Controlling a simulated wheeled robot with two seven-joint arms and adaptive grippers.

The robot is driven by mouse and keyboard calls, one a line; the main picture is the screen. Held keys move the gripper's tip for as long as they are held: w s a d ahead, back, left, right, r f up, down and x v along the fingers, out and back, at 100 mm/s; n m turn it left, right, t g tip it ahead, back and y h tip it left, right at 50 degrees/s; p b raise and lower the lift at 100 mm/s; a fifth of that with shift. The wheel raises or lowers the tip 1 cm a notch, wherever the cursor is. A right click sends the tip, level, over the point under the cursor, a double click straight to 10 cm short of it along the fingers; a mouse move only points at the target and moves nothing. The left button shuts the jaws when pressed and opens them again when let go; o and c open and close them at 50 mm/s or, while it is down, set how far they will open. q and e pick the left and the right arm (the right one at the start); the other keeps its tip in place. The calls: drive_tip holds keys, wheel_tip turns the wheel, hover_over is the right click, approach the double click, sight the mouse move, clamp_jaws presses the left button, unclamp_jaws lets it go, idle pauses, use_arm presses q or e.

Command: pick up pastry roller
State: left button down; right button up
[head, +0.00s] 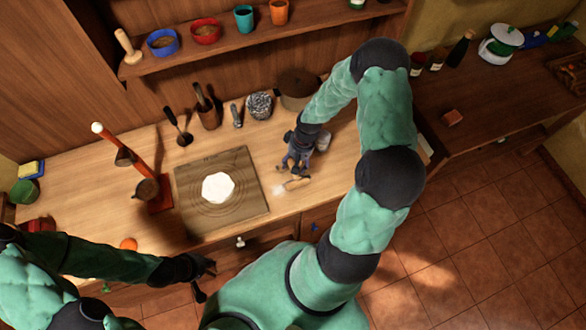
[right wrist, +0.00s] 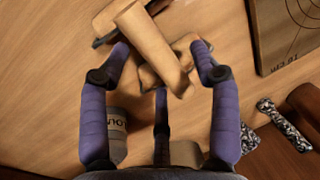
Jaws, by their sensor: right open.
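The pastry roller (head: 297,184), a pale wooden cylinder, lies on the wooden counter to the right of the pastry board. In the right wrist view the roller (right wrist: 152,42) runs slanted between the spread fingertips, over other light wooden pieces that I cannot make out clearly. My right gripper (head: 297,165) points down at it from the back side; in its wrist view the gripper (right wrist: 161,58) is open, with no finger closed on the roller. My left gripper (head: 206,278) is apart from it, low in front of the counter's edge, its fingers spread and empty.
A square board (head: 189,214) with white dough (head: 217,187) lies left of the roller. A labelled tin (right wrist: 117,137) stands close to my right fingers.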

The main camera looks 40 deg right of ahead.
drive_tip(key=shift+c, duration=0.3)
clamp_jaws()
